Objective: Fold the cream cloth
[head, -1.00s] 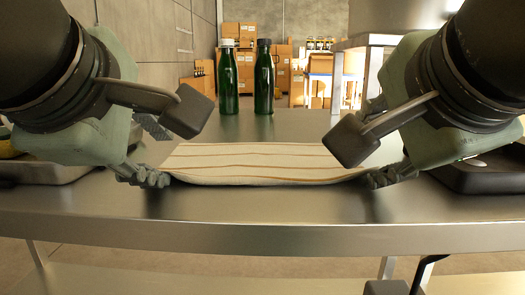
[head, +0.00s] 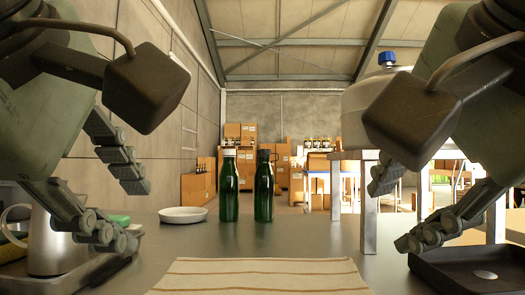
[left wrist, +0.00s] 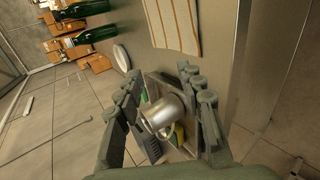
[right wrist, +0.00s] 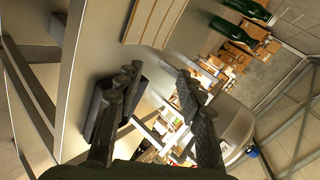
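The cream cloth (head: 262,277) with brown stripes lies on the metal table, at the bottom middle of the head view; its near part is cut off by the frame. It also shows at the top of the left wrist view (left wrist: 183,25) and the right wrist view (right wrist: 152,18), looking flat. My left gripper (head: 133,212) is open and empty, raised above the table to the left of the cloth. My right gripper (head: 391,214) is open and empty, raised to the right of the cloth. Neither touches it.
Two green bottles (head: 229,188) and a white dish (head: 183,215) stand behind the cloth. A metal jug (head: 55,238) in a tray is below my left gripper. A black tray (head: 470,272) is at the right, and a white gas bottle (head: 368,110) stands on a stand behind.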

